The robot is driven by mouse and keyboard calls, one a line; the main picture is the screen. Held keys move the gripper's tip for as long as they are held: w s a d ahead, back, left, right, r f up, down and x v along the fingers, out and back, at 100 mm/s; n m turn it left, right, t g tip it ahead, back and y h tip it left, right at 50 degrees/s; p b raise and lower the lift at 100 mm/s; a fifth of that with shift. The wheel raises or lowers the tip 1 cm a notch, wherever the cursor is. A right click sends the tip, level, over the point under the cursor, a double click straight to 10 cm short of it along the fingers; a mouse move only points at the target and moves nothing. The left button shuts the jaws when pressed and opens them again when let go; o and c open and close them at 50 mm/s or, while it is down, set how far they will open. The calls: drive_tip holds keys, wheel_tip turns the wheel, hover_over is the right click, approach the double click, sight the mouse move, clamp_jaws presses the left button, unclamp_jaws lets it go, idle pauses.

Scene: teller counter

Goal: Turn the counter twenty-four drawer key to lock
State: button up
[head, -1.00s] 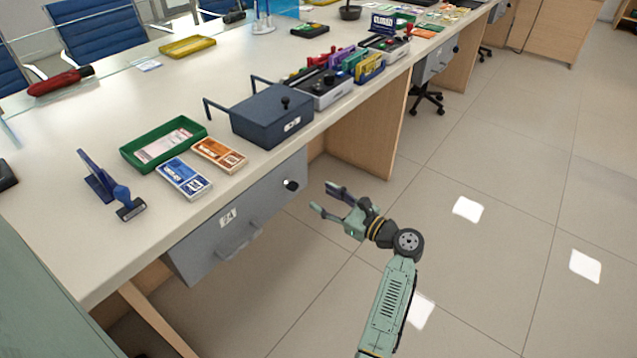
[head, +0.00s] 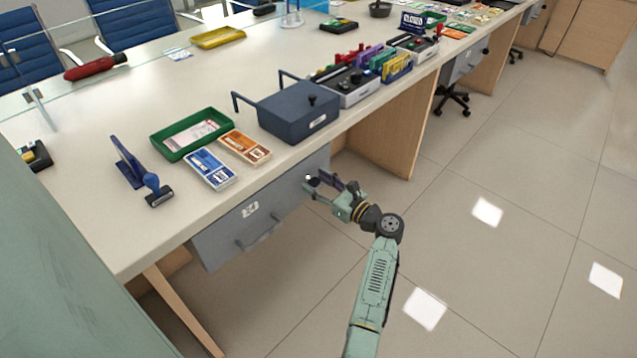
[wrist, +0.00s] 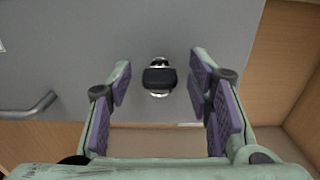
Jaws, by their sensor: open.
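The counter twenty-four drawer (head: 255,215) is a grey front under the near counter, with a number label and a bar handle (head: 262,230). Its key (head: 313,181) sits in the lock at the drawer's upper right. In the wrist view the key has a black head (wrist: 159,77) with shiny metal around it, and the head lies wider than tall. My gripper (head: 328,182) is open at the key. In the wrist view its purple-padded fingers (wrist: 160,95) stand on either side of the key, with gaps on both sides. I see no contact.
A dark blue box (head: 298,117) with a knob stands on the counter above the drawer. A wooden panel (head: 392,122) stands right of the drawer. The floor in front is clear.

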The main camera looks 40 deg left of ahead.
clamp_jaws()
idle(0.6)
drive_tip(key=n+b, duration=0.3)
drive_tip(key=n, duration=0.1)
drive_tip(key=shift+f, duration=0.15)
drive_tip(key=n+b, duration=1.1)
drive_tip(key=n, duration=0.2)
drive_tip(key=shift+s+n+b, duration=0.15)
drive_tip(key=shift+n+b, duration=0.2)
drive_tip(key=shift+n, duration=0.05)
idle(0.3)
